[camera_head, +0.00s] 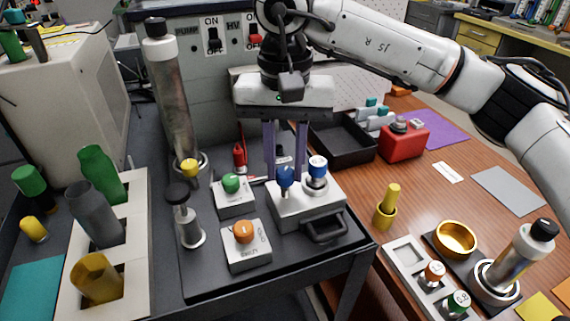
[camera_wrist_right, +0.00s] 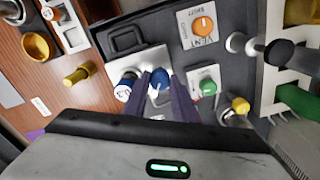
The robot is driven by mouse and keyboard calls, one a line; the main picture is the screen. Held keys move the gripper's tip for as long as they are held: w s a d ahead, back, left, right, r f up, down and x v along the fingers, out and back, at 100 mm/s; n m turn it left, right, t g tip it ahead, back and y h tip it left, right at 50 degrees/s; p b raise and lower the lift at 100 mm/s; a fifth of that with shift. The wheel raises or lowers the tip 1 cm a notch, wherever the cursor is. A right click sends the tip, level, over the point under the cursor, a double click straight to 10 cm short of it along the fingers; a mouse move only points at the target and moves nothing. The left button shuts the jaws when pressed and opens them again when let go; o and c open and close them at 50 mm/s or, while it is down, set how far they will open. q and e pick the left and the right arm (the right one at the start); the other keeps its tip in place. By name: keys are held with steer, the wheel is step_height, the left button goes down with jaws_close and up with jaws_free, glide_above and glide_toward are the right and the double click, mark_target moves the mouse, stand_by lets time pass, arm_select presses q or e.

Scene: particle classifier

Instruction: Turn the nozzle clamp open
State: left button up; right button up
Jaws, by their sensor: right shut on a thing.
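A grey-white block (camera_head: 281,214) with a dark front handle stands on the dark bench. A blue knob (camera_head: 286,181), apparently the nozzle clamp, sits on its top left, and a blue-capped vial with a white label (camera_head: 317,171) stands to its right. My right gripper (camera_head: 285,178) points down from above with its purple fingers on either side of the blue knob, shut on it. The wrist view shows the fingertips (camera_wrist_right: 163,83) at the blue knob (camera_wrist_right: 160,78), with the vial (camera_wrist_right: 126,87) close beside. The fingers partly hide the knob. My left gripper is not in view.
A green knob (camera_head: 231,183), an orange dial (camera_head: 243,231) and a yellow knob (camera_head: 190,168) stand close by at the left. A tall metal cylinder (camera_head: 171,95) rises behind them. A black tray (camera_head: 342,142) and a red box (camera_head: 402,142) are on the wooden table.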

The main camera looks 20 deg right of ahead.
mark_target(285, 171)
steer(key=n, duration=0.6)
steer(key=shift+n, duration=0.3)
steer(key=shift+r, duration=0.1)
stand_by(0.4)
steer(key=o, duration=1)
steer(key=shift+o, duration=0.2)
step_height(285, 171, up, 10)
steer(key=shift+p, duration=0.35)
steer(key=shift+r, duration=0.1)
